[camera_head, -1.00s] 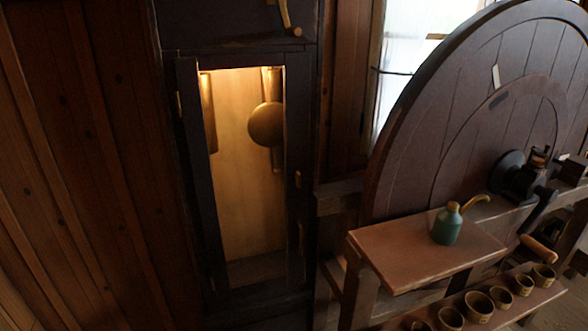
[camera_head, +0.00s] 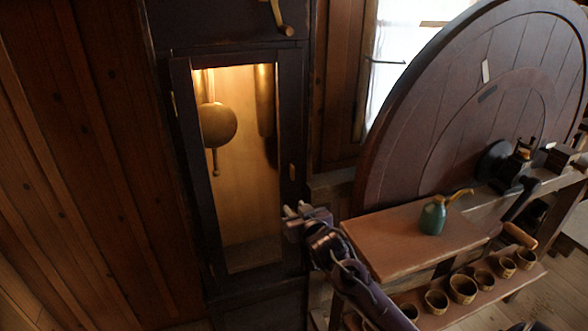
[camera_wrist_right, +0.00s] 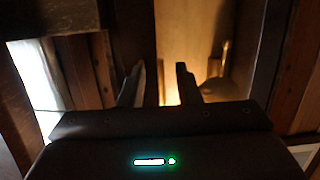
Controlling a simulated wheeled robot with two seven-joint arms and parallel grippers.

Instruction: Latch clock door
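The clock door (camera_head: 184,140) is a tall dark frame on the clock case, standing at or close to the case front; I cannot tell if it is fully closed. Through it show a lit interior and a round brass pendulum (camera_head: 218,125). A small brass piece (camera_head: 292,172) sits on its right side. My right gripper (camera_head: 290,211) is beside the door's lower right edge, below that piece. In the right wrist view its two fingers (camera_wrist_right: 160,82) are apart and empty, pointing at the dark frame and lit interior; contact is unclear. My left gripper is out of view.
A large wooden wheel (camera_head: 410,130) stands to the right. In front of it a bench (camera_head: 400,250) carries a green oil can (camera_head: 433,215). Several small cups (camera_head: 463,288) line a lower shelf. A plank wall (camera_head: 80,150) is at left.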

